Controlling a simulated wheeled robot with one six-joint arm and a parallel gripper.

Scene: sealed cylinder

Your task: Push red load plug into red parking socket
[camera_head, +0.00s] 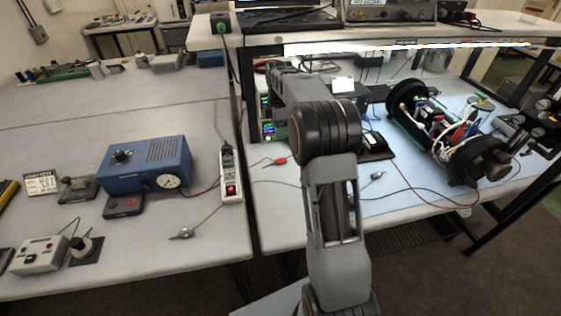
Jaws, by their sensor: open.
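A red plug (279,160) lies on the right bench, left of my arm, with a thin lead running from it. I cannot tell for sure that it is the load plug. A small dark block with a red spot (123,206) sits on the left bench in front of the blue box. It may be the red parking socket, but it is too small to tell. My arm rises through the middle of the picture and bends away at the elbow. Its far end is hidden behind the forearm, and no gripper fingers show.
A blue box with a dial (146,164) and a white power strip (231,176) stand on the left bench. An opened cylinder with wiring (440,125) lies on the right bench. A red lead (420,194) loops along its front.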

